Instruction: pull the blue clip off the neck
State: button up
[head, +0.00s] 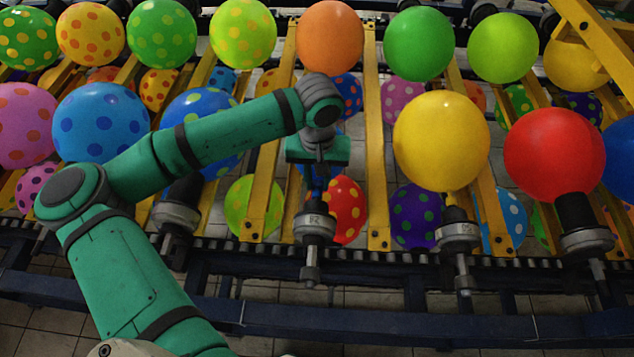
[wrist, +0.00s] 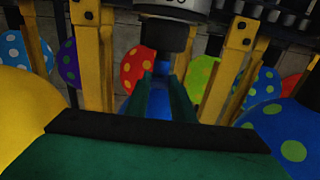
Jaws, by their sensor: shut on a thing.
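My gripper (head: 318,184) hangs below its green housing, just above the grey holder (head: 314,224) near the front rail. In the wrist view, the two green fingers of my gripper (wrist: 163,72) are close together, with a small blue piece, apparently the blue clip (wrist: 162,66), between their tips. The black neck (wrist: 165,36) stands just beyond the fingertips, under the grey holder (wrist: 172,7). No inflated balloon shows on this neck. I cannot tell whether the clip still touches the neck; in the head view the fingers and housing largely hide it.
A yellow balloon (head: 441,140) and a red balloon (head: 554,155) stand on holders to the right. A blue balloon with green dots (head: 202,108) is close on the left, partly behind my arm. Yellow bars (head: 376,150) run on both sides. More balloons fill the back row.

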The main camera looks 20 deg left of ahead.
aim_at(317, 181)
notch_tip(317, 181, up, 10)
jog(key=shift+f, duration=0.2)
dwell(1.4)
